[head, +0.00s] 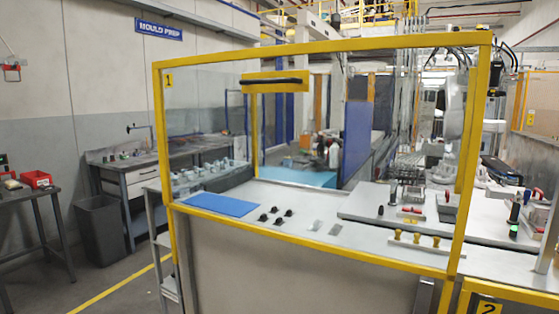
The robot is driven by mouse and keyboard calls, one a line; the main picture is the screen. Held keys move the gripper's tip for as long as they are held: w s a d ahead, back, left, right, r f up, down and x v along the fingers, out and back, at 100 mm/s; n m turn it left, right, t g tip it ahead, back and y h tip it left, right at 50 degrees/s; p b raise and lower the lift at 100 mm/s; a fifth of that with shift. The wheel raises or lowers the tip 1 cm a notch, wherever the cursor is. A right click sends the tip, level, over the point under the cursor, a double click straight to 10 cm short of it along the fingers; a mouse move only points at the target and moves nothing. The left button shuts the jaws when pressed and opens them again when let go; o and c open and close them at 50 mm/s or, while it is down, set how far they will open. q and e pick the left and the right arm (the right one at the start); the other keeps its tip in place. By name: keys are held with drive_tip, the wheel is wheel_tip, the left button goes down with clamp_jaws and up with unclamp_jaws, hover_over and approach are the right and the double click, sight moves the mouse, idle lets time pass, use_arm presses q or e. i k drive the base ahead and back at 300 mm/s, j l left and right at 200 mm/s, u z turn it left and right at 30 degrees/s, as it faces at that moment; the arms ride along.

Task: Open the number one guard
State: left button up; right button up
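The number one guard (320,47) is a large yellow-framed clear panel across the middle of the head view. A "1" label (169,80) is in its upper left corner. A dark horizontal handle (271,81) sits on a yellow plate near its upper left. The guard stands in front of a white worktop and looks closed. Neither of my grippers shows in the head view.
Behind the guard are a blue mat (219,204), small black parts (276,214) and yellow-topped pieces (416,238). A second guard labelled "2" (488,308) is at the lower right. A grey bin (101,230) and workbench (143,177) stand left. Floor at lower left is clear.

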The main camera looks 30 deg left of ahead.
sight(292, 82)
drive_tip(key=i+j+z, duration=0.2)
drive_tip(key=j+z, duration=0.2)
drive_tip(key=j, duration=0.55)
drive_tip(key=j+z, duration=0.45)
drive_tip(key=j, duration=0.55)
drive_tip(key=i, duration=0.05)
